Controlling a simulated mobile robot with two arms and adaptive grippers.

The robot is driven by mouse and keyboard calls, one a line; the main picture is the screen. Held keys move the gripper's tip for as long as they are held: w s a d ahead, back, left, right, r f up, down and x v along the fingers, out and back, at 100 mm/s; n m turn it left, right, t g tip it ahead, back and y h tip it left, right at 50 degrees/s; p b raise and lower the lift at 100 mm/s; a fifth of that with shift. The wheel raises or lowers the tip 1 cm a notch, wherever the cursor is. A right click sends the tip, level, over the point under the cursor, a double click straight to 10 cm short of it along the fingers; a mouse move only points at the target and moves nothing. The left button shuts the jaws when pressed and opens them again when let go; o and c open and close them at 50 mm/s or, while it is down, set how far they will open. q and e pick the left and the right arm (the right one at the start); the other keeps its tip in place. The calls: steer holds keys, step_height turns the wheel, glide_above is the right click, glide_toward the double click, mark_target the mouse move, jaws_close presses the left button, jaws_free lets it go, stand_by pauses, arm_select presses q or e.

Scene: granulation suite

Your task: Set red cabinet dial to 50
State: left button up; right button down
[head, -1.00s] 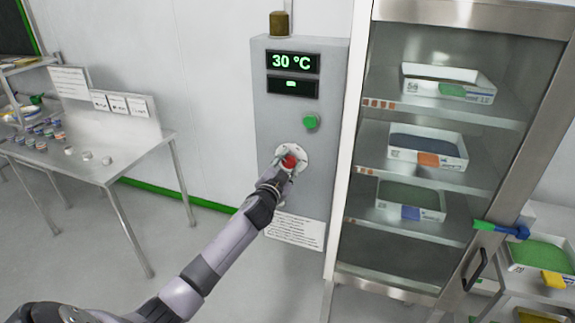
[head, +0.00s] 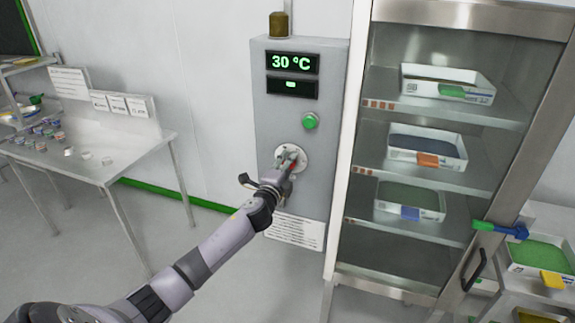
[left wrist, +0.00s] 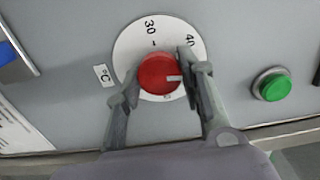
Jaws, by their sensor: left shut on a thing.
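The red dial (left wrist: 155,73) sits on a round white scale plate (left wrist: 128,45) on the grey cabinet panel (head: 265,115). My left gripper (left wrist: 158,70) is shut on the dial, one finger on each side of it. In the left wrist view the dial's white pointer mark points right, below the "40" label; "30" is at the top of the scale. Part of the scale is hidden behind the right finger. In the head view my left gripper (head: 289,162) mostly covers the dial. The display (head: 292,62) reads 30 °C. My right gripper is not in view.
A green button (head: 310,121) is above the dial, and also shows in the left wrist view (left wrist: 271,84). A glass-door cabinet (head: 455,15) with trays stands close on the right. A table (head: 110,170) with small containers stands on the left.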

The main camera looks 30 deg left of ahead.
arm_select(q)
steer(key=shift+m, duration=2)
steer(key=shift+f, duration=0.1)
steer(key=o, duration=1.1)
steer(key=shift+o, duration=0.2)
steer(key=shift+s, duration=0.1)
steer(key=v, duration=1.1)
steer(key=shift+s+d, duration=0.2)
steer(key=shift+s, duration=0.2)
